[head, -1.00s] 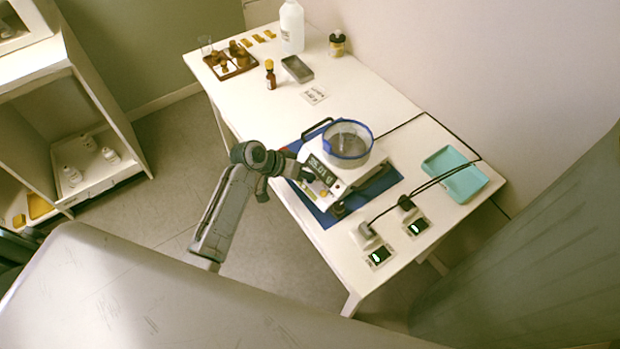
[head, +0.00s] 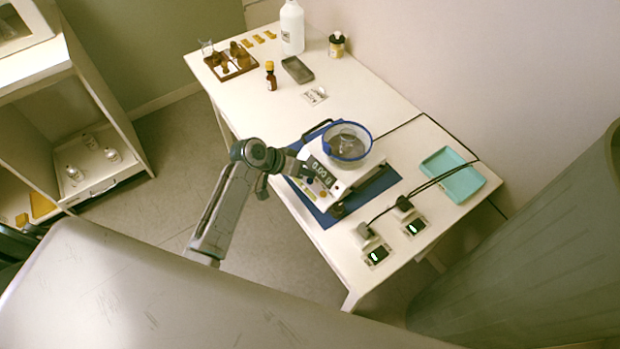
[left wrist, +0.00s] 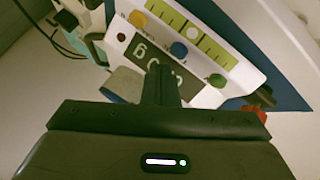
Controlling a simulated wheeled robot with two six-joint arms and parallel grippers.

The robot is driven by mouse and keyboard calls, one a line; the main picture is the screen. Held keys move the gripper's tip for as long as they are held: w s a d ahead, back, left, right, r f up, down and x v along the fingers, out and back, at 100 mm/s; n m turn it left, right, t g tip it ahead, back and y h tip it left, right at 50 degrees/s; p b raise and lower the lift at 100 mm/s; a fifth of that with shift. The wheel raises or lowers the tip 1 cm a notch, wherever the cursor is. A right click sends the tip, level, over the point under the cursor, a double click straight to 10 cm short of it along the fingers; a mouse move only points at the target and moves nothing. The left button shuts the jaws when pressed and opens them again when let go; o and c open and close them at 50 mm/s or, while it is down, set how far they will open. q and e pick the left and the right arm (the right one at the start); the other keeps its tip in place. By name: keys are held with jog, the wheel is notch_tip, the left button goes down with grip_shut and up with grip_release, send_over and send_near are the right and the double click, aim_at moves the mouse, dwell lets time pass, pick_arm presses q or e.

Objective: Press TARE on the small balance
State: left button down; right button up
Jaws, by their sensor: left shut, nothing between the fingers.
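The small balance (head: 343,185) stands on a blue mat (head: 325,216) on the white table, a blue-rimmed clear bowl (head: 346,148) on top. Its display (head: 320,170) appears to read 0.00. My right gripper is out of view.
Two small devices (head: 377,255) with lit screens and black cables sit at the table's near end, beside a teal tray (head: 456,182). A brown bottle (head: 270,76), grey tray (head: 297,69) and white bottle (head: 292,28) stand farther back. A shelf unit (head: 105,110) is at the left.

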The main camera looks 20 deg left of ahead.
aim_at(306, 183)
pick_arm(q)
notch_tip(306, 183, up, 5)
jog(key=p, duration=0.4)
jog(key=shift+f, duration=0.1)
dwell(0.6)
